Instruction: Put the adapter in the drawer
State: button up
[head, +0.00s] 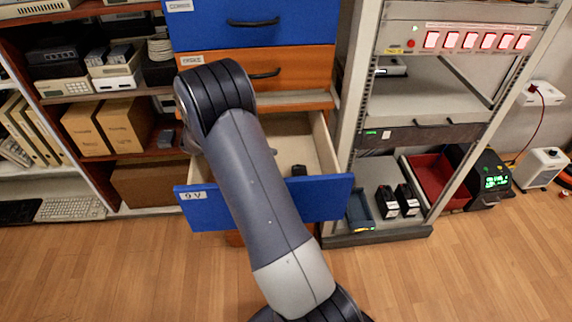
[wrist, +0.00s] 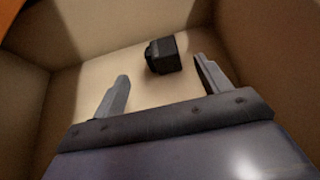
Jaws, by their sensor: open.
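The adapter (wrist: 163,55) is a small black block. In the wrist view it lies on the beige floor of the drawer, just beyond and between my fingertips, apart from both. My gripper (wrist: 160,88) is open and empty, pointing down into the drawer. In the head view the open drawer (head: 325,200) has a blue front labelled "9 V", and the black adapter (head: 299,170) shows inside near the front panel. My arm crosses over the drawer there and hides its left part and most of my gripper.
Above are a shut orange drawer (head: 300,70) and a shut blue drawer (head: 290,27). A grey rack (head: 355,95) stands close on the right, with a red tray (head: 425,175) on its low shelf. Shelves with boxes stand left. The wooden floor in front is clear.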

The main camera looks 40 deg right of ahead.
jog(key=shift+v, duration=1.25)
